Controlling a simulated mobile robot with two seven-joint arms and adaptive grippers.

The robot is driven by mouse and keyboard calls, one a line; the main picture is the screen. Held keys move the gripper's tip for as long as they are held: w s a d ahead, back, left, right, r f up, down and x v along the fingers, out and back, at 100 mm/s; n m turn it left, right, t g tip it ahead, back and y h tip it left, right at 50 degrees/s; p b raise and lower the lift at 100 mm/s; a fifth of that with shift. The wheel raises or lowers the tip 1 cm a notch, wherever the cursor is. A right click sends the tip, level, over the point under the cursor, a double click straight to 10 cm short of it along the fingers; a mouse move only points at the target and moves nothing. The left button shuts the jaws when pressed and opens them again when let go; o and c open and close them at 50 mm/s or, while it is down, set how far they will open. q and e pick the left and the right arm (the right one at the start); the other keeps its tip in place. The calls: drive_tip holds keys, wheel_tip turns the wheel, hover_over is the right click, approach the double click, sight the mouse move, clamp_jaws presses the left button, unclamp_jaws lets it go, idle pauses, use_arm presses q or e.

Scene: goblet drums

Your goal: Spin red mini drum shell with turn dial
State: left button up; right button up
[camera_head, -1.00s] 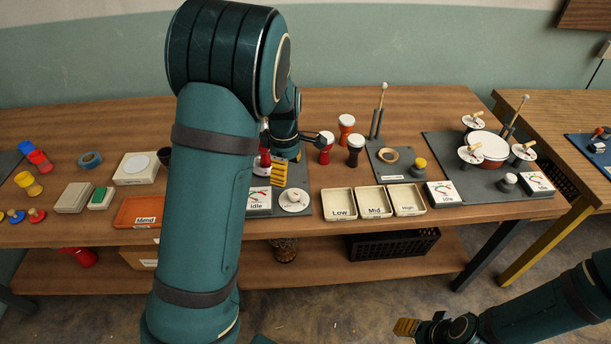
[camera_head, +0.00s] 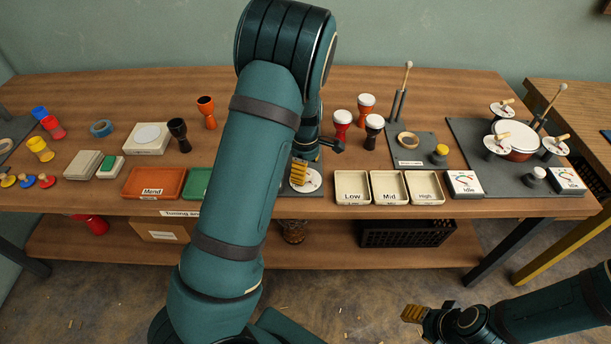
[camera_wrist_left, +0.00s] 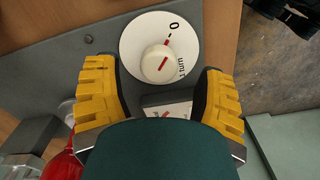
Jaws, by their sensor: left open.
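The turn dial is a white disc (camera_head: 311,183) with a round knob (camera_wrist_left: 158,63) bearing a red line; the disc is marked 0 and "turn". My left gripper (camera_head: 300,173) is open over the dial, its yellow fingers apart on either side of the knob in the left wrist view (camera_wrist_left: 157,72). It holds nothing. A glossy red piece (camera_wrist_left: 60,166), perhaps the red drum shell, shows only partly at the lower left of the wrist view; in the head view my arm hides that spot. My right gripper (camera_head: 414,313) is at the lower right, away from the table.
Three headed drums, one of them red (camera_head: 342,120), stand right of the left gripper. Cream trays labelled Low (camera_head: 352,199), Mid and High lie right of the dial. An orange Mend tray (camera_head: 138,183) lies left of my arm. The table's front edge is close to the dial.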

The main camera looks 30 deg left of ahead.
use_arm(q)
drive_tip(key=shift+f, duration=1.05)
clamp_jaws()
